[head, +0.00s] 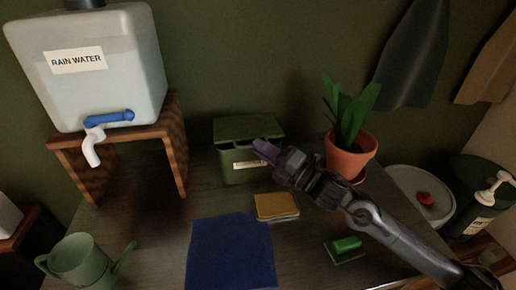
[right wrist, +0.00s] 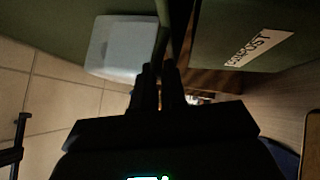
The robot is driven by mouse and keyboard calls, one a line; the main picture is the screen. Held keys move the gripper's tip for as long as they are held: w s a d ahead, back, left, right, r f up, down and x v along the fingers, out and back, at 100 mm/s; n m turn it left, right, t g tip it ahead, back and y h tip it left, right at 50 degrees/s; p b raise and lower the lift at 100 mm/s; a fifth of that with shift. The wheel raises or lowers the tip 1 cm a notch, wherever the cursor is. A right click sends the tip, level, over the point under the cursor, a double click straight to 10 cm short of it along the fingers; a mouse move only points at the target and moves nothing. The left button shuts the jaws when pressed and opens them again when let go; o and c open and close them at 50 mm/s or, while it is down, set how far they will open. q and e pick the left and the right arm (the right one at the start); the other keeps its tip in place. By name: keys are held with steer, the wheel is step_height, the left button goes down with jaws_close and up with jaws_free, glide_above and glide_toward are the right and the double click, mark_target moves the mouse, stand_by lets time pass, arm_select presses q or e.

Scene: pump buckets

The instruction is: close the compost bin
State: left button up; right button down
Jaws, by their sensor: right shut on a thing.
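The green compost bin (head: 236,172) stands at the back middle of the table, against the wall. Its green lid (head: 247,127) lies over the top, and a dark gap shows between lid and body. My right gripper (head: 262,150) is at the bin's front right, at the lid's edge, and hides part of the label. In the right wrist view the gripper (right wrist: 159,72) is shut on a thin green edge, which looks like the lid; the bin's side with the label (right wrist: 247,48) is at the right. My left gripper is not in view.
A potted plant (head: 350,158) stands close to the right of my right gripper. A wooden stand (head: 173,140) with a water tank (head: 90,80) is at the left.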

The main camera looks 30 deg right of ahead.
steer(key=shift+w+d+f, duration=0.1)
steer(key=shift+d+f, duration=0.05)
steer(key=shift+f, duration=0.3)
steer(key=shift+w+d+f, duration=0.1)
steer(key=shift+d+f, duration=0.05)
steer(key=shift+f, duration=0.25)
steer(key=shift+r, duration=0.15)
steer(key=c, duration=1.4)
jaws_free()
steer(key=shift+w, duration=0.1)
steer(key=shift+o, duration=1.1)
steer(key=shift+w+d+r, duration=0.1)
steer(key=shift+w+r, duration=0.1)
steer(key=shift+a, duration=0.2)
steer(key=shift+s, duration=0.1)
steer(key=v, duration=1)
steer(key=shift+s, duration=0.3)
